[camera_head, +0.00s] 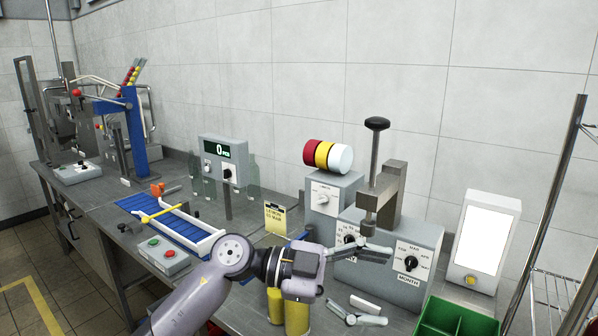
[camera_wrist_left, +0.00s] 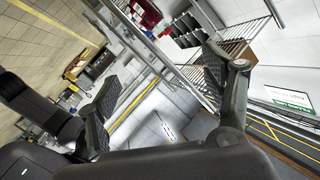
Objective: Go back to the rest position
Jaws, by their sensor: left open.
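My left gripper (camera_head: 388,286) is open above the front of the grey bench, in front of the date-dial machine (camera_head: 418,240) with the black-knobbed lever. Its two fingers are spread apart, with no object seen between them. In the left wrist view my left gripper (camera_wrist_left: 160,72) also shows open and empty, the fingers wide apart. My left arm reaches in from the bottom of the head view. It partly hides yellow cylinders (camera_head: 296,318) standing below the wrist. My right gripper is not in view.
A green bin (camera_head: 455,318) stands at the lower right, near a white lit panel (camera_head: 487,238). Left of my arm are a button box (camera_head: 163,257), a blue roller conveyor (camera_head: 165,222) and a display post (camera_head: 224,160). A metal rack post (camera_head: 545,205) rises at the right.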

